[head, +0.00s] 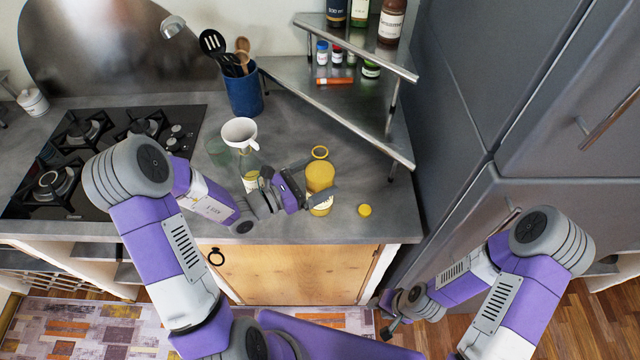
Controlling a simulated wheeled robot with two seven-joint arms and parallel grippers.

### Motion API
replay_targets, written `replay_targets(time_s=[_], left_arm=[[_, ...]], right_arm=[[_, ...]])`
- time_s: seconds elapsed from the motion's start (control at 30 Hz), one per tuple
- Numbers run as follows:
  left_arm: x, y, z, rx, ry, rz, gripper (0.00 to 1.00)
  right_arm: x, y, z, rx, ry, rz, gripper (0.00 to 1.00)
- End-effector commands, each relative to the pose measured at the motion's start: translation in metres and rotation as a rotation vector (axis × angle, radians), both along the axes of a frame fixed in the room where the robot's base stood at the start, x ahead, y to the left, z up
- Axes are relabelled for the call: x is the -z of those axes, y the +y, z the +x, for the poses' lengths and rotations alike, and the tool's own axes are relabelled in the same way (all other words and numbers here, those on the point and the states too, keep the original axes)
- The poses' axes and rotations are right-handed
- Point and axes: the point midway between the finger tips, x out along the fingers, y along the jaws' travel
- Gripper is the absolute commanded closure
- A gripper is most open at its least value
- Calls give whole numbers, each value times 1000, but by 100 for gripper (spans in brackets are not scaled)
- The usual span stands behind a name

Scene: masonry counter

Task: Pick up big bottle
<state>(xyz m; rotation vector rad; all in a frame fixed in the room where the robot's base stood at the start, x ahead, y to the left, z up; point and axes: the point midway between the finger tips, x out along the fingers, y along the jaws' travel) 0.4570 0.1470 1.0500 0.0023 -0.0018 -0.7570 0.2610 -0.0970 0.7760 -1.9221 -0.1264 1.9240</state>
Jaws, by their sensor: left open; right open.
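A yellow bottle (320,175) stands on the grey counter, with a pale label low on its side. My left gripper (318,180) is open at this bottle, reaching in from the left, with its fingers around or just beside it. I cannot tell whether they touch it. The gripper hides part of the bottle's lower side. A clear glass bottle (249,172) with a label stands left of the gripper, partly hidden by a white cup or funnel shape (240,131) at its top. My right gripper (388,326) is open and empty, low over the floor in front of the cabinet.
A small yellow cap (365,210) lies right of the yellow bottle. A blue utensil holder (244,93) stands behind. A metal corner shelf (350,108) with bottles and jars overhangs the back right. A gas hob (100,150) is at left; a tall grey fridge (480,110) is at right.

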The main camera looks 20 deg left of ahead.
Motion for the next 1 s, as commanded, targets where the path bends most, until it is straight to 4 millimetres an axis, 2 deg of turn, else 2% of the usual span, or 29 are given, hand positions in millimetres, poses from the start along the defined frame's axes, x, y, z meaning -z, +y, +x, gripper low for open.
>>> replay_targets(time_s=[0.1, 0.33, 0.87, 1.0], left_arm=[[0, -7, 8, 0, -1, 1, 0], [0, -8, 9, -1, 1, 1, 0], [0, -8, 8, -1, 1, 1, 80], [-1, -8, 9, 0, -4, -1, 80]], right_arm=[[0, 0, 0, 0, -1, 0, 57], [0, 0, 0, 0, -1, 0, 57], [0, 0, 0, 0, -1, 0, 57], [0, 0, 0, 0, -1, 0, 57]])
